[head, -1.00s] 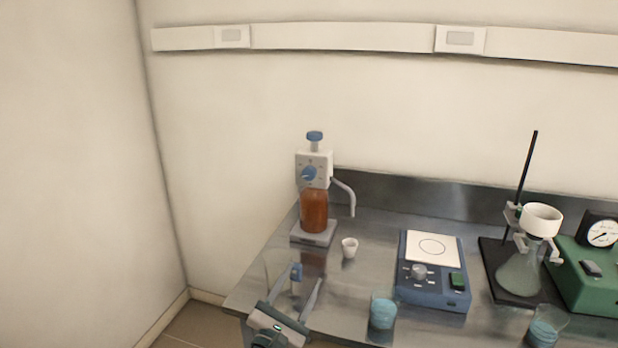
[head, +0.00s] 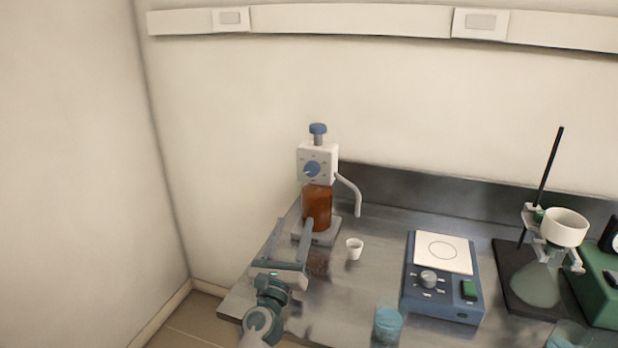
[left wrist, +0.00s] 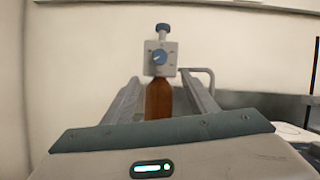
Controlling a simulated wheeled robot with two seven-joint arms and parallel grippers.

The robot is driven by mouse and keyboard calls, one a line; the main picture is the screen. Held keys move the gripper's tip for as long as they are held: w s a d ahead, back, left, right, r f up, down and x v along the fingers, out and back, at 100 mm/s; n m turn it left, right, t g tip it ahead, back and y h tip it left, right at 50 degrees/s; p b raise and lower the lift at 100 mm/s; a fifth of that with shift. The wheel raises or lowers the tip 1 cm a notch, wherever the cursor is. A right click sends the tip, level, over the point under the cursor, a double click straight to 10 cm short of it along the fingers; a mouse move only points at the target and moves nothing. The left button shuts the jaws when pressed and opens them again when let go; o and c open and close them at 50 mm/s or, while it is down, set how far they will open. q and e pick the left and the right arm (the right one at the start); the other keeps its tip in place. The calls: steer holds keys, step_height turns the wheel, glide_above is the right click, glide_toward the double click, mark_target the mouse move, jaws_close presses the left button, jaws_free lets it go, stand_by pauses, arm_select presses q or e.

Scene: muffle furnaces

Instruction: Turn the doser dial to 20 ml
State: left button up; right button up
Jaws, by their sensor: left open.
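The doser is a white block (head: 328,152) on an amber bottle (head: 317,208), with a blue knob on top and a side spout. Its blue dial (head: 312,169) is on the front face; the scale marks are too small to read. In the left wrist view the dial (left wrist: 159,57) is straight ahead, above and between the fingers. My left gripper (head: 293,224) is open and empty, in front of and below the dial, apart from it. One finger overlaps the bottle's base in the head view. My right gripper is not in view.
A small white cup (head: 354,249) stands right of the doser. A blue hotplate (head: 441,303), a beaker of blue liquid (head: 388,324) and a flask stand with funnel (head: 564,227) are farther right. The wall is close behind; the bench's left edge is near my arm.

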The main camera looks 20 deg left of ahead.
arm_select(q)
glide_toward(311, 171)
steer(key=b+x, duration=0.1)
steer(key=x, duration=0.5)
steer(key=shift+w+a, duration=0.1)
steer(key=shift+w, duration=0.25)
steer(key=shift+w+r, duration=0.15)
steer(key=shift+w, duration=0.15)
steer(key=shift+w+r+b, duration=0.15)
steer(key=shift+w+b, duration=0.1)
steer(key=shift+b, duration=0.05)
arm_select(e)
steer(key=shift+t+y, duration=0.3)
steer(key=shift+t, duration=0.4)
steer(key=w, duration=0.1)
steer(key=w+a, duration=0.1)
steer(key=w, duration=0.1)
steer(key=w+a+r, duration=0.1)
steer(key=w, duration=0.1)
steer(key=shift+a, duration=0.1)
arm_select(q)
steer(key=c, duration=0.9)
steer(key=shift+c, duration=0.9)
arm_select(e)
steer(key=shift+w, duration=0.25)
